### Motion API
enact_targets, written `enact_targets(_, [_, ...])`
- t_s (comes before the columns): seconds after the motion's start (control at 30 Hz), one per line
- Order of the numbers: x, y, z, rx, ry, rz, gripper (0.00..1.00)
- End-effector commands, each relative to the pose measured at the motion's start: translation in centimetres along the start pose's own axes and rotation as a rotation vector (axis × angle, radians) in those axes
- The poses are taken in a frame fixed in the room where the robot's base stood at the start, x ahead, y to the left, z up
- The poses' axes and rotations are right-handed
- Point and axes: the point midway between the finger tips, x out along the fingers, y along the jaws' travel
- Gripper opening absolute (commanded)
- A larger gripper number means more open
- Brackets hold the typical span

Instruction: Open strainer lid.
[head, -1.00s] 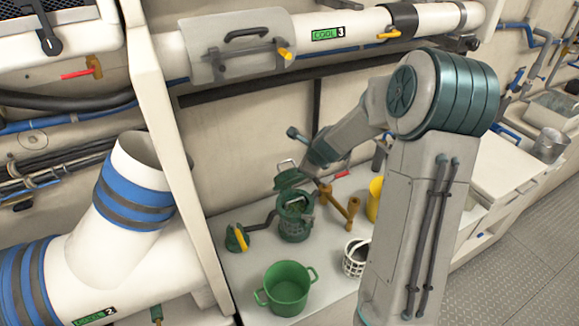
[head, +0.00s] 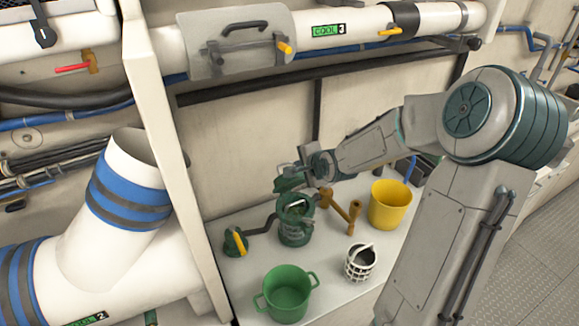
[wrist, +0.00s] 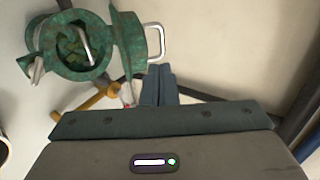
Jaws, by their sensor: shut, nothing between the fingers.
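The green strainer (head: 295,226) stands on the white bench with its round top open. Its lid (head: 289,183) is swung up on edge at the far side of the opening. In the wrist view the strainer body (wrist: 42,42) shows a grey handle and greenish contents inside, and the raised lid (wrist: 128,48) has a pale loop handle (wrist: 160,42). My gripper (wrist: 158,72) is shut and empty, just beside the lid and its handle. In the head view my gripper (head: 307,174) is right of the lid; its fingertips are hard to make out. Whether it touches the lid, I cannot tell.
A green pot (head: 287,292), a white basket (head: 360,262) and a yellow bucket (head: 389,205) stand on the bench. A yellow-handled valve (head: 236,241) is left of the strainer, brown pipe fittings (head: 345,210) right. A large white pipe (head: 110,215) fills the left.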

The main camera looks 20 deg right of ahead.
Motion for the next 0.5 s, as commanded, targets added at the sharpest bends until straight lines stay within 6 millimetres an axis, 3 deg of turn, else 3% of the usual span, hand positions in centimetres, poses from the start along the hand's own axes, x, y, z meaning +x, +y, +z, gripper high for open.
enact_targets(0.5, [6.0, 0.1, 0.1, 0.001, -0.002, 0.002, 0.00])
